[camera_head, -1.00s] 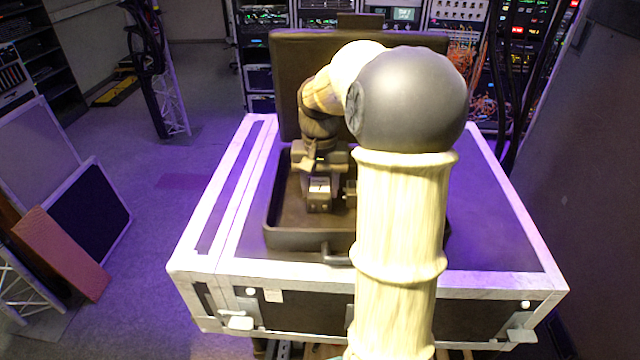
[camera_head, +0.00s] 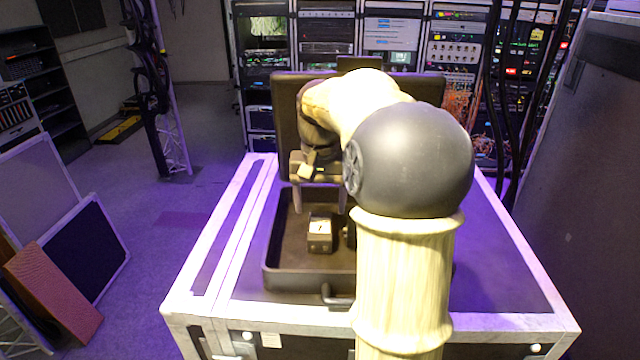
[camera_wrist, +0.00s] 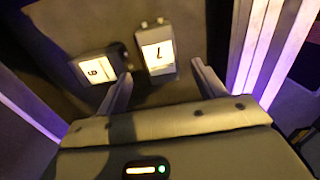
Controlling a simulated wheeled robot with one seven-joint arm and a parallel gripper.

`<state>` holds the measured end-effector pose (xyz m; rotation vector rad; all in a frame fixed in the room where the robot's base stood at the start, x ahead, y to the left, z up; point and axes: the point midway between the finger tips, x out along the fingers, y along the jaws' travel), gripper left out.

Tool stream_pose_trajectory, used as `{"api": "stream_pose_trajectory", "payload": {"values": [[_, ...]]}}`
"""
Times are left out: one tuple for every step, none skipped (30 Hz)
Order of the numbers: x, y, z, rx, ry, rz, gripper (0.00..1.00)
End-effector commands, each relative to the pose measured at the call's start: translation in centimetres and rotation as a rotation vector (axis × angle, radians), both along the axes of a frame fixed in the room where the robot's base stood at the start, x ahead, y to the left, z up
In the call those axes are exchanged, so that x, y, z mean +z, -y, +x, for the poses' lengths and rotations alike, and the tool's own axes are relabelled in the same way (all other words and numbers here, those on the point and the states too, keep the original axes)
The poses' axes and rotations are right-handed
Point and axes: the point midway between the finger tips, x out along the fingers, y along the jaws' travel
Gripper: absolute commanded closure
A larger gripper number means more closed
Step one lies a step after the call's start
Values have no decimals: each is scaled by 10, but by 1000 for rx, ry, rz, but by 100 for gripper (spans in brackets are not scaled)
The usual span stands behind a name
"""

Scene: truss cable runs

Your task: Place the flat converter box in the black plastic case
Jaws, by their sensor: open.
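The black plastic case (camera_head: 295,280) lies open on a large flight case, its lid raised at the back. A small box with a white label (camera_head: 320,233) rests on the case floor; it looks like the converter box. In the wrist view this box (camera_wrist: 157,52) shows a label like a 7 and lies just beyond and between the fingertips. A second, darker labelled box (camera_wrist: 97,68) lies left of it in the wrist view, mostly hidden by my arm in the head view. My gripper (camera_head: 319,204) is open and empty above the case, fingers pointing down, apart from the boxes.
The flight case (camera_head: 230,250) has bare top on both sides of the black case. The raised lid (camera_head: 287,110) stands close behind my gripper. Equipment racks (camera_head: 330,35) stand behind, with hanging cables at right. Panels (camera_head: 85,245) lean at left.

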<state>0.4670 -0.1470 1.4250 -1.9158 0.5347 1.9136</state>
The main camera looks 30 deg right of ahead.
Motion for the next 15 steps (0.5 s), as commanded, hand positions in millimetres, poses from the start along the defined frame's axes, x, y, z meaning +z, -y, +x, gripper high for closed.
{"api": "stream_pose_trajectory", "payload": {"values": [[8,0,1,0,5,-2,31],[14,0,1,0,4,-1,31],[21,0,1,1,4,-1,31],[27,0,1,1,4,-1,31],[32,0,1,1,2,0,31],[38,0,1,1,2,0,31],[41,0,1,1,1,0,31],[45,0,1,1,2,0,31],[49,0,1,1,1,1,31],[51,0,1,1,1,0,31],[53,0,1,1,1,1,31],[55,0,0,1,0,1,31],[56,0,0,1,-1,2,31],[56,0,0,1,-1,2,31],[57,0,0,1,-1,2,31]]}}
